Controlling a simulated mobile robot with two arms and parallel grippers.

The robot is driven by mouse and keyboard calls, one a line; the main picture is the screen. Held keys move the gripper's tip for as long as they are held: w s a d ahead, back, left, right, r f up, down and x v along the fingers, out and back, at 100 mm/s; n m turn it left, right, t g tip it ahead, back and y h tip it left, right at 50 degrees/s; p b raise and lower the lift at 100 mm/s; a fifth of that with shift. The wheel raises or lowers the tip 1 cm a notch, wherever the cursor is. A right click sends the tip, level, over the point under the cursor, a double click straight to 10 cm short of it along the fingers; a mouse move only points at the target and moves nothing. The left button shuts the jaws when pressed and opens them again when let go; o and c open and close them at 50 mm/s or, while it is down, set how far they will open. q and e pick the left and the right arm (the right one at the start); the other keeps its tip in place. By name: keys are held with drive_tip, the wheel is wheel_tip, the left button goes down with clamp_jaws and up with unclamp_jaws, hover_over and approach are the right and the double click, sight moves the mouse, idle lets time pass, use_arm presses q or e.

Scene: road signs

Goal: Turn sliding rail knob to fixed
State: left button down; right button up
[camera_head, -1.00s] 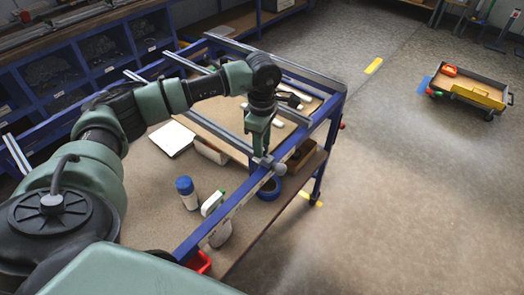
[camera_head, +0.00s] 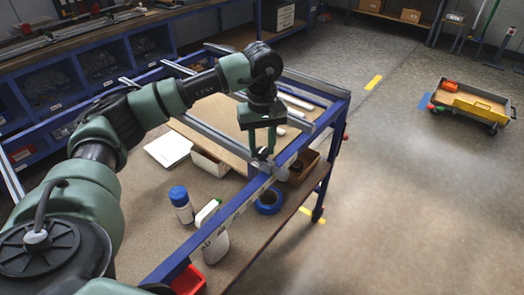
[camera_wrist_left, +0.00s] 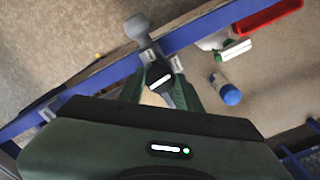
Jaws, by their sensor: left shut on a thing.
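The blue sliding rail (camera_head: 215,221) runs along the near side of the workbench frame. A grey round knob (camera_head: 283,174) sits on it, and also shows in the left wrist view (camera_wrist_left: 137,27). A black handle with a white mark (camera_wrist_left: 158,78) is joined to it by a grey stem. My left gripper (camera_head: 262,152) points down over the rail, its green fingers on either side of the black handle and shut on it. The fingers (camera_wrist_left: 160,72) hide part of the handle. I cannot read the knob's setting. My right gripper is not in view.
On the shelf below stand a blue-capped bottle (camera_head: 181,205), a white spray bottle (camera_head: 213,235), a blue tape roll (camera_head: 268,201) and a red bin (camera_head: 188,281). A brown box (camera_head: 302,166) is close behind the rail. The floor at right is open up to a cart (camera_head: 474,103).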

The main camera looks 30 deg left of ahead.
sight(262, 150)
use_arm(q)
drive_tip(key=shift+m+b, duration=0.3)
drive_tip(key=shift+m, duration=0.4)
drive_tip(key=shift+r, duration=0.1)
drive_tip(key=c, duration=1)
unclamp_jaws()
drive_tip(key=shift+o, duration=0.2)
wheel_tip(262, 150, up, 8)
drive_tip(key=shift+f+b, duration=0.1)
drive_tip(key=shift+b, duration=0.55)
